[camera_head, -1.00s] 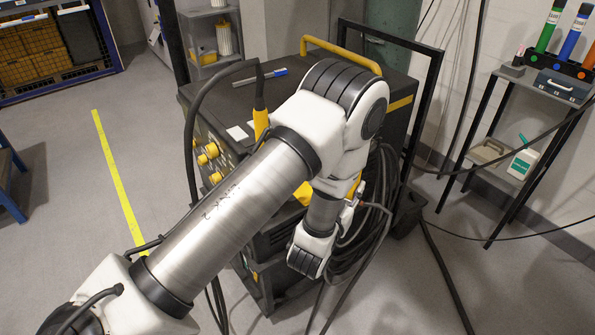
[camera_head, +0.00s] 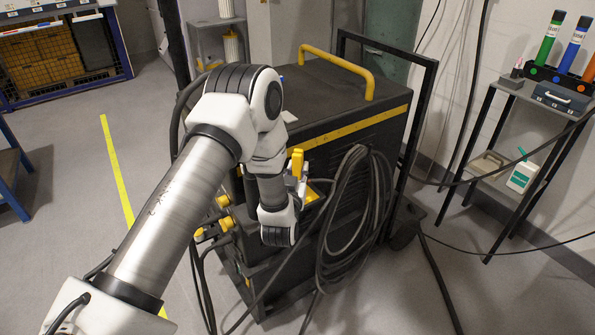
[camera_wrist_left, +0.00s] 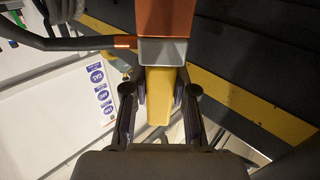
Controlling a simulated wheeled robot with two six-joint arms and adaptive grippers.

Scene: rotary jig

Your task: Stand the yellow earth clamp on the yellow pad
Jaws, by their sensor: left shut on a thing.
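The yellow earth clamp (camera_head: 297,163) is held by my left gripper (camera_head: 300,186) in front of the dark machine. In the left wrist view its yellow body (camera_wrist_left: 160,97) sits between the two fingers of the gripper (camera_wrist_left: 160,92), with a grey band and a copper-coloured part beyond. A dark cable joins the copper part from the left. A yellow patch (camera_head: 312,195), which looks like the yellow pad, shows on the machine's front just right of the gripper, partly hidden. I cannot tell the gap between clamp and patch. My right gripper is not in view.
The dark machine (camera_head: 345,118) has a yellow handle (camera_head: 338,68) on top and a yellow side stripe. A thick coil of cable (camera_head: 350,215) hangs just right of my gripper. Yellow connectors (camera_head: 224,201) stick out at the left. A shelf (camera_head: 510,180) stands at the right.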

